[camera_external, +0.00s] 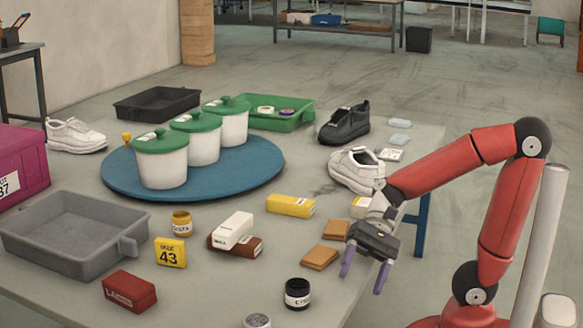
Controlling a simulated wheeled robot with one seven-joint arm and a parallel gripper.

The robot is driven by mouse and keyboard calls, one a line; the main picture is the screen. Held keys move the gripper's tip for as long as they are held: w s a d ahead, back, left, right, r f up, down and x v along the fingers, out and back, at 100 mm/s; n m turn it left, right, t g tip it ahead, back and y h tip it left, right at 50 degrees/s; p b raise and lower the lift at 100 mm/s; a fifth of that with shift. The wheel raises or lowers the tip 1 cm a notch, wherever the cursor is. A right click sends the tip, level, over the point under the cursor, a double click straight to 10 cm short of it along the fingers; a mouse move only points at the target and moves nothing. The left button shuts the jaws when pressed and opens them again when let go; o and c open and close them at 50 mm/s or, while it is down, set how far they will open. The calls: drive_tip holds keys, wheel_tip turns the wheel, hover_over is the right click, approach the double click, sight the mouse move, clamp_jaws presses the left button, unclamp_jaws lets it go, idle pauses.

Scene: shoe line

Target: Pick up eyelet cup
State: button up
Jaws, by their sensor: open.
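A small round grey cup (257,321) with a speckled grey top sits at the table's near edge, cut off by the bottom of the picture. It looks most like the eyelet cup, but its label cannot be read. My gripper (362,279) points down with its two purple fingers apart and nothing between them. It is to the right of the cup and well apart from it, above the right side of the table. A dark jar (297,294) with a white label stands between the cup and my gripper.
Brown pads (320,257) lie left of my gripper. A red box (130,291), a yellow box (171,252) and a grey tray (70,235) are to the left. A blue turntable (245,181) bears three green-lidded pots (161,168). White shoes (355,170) stand behind.

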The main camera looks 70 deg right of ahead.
sight(292, 288)
drive_tip(key=w+a+m+y, duration=0.1)
drive_tip(key=m, duration=0.1)
drive_tip(key=w+a+m+y, duration=0.1)
drive_tip(key=w, duration=0.1)
drive_tip(key=w+a+m+t+y+b, duration=0.1)
drive_tip(key=a+m+y, duration=0.1)
drive_tip(key=shift+w+r+m, duration=0.3)
drive_tip(key=shift+w+r, duration=0.05)
drive_tip(key=shift+w, duration=0.05)
drive_tip(key=w+m+t, duration=0.1)
drive_tip(key=w+m+t+y, duration=0.1)
drive_tip(key=w+m, duration=0.1)
drive_tip(key=w+a+m+y, duration=0.1)
drive_tip(key=shift+w+r+m+t+b, duration=0.3)
drive_tip(key=shift+w+r+t, duration=0.05)
drive_tip(key=shift+r+t, duration=0.05)
drive_tip(key=x, duration=0.7)
drive_tip(key=shift+s+a+r, duration=0.1)
drive_tip(key=shift+a, duration=0.3)
drive_tip(key=shift+c, duration=0.4)
drive_tip(key=c, duration=1)
drive_tip(key=shift+c, duration=0.3)
drive_tip(key=shift+r, duration=0.15)
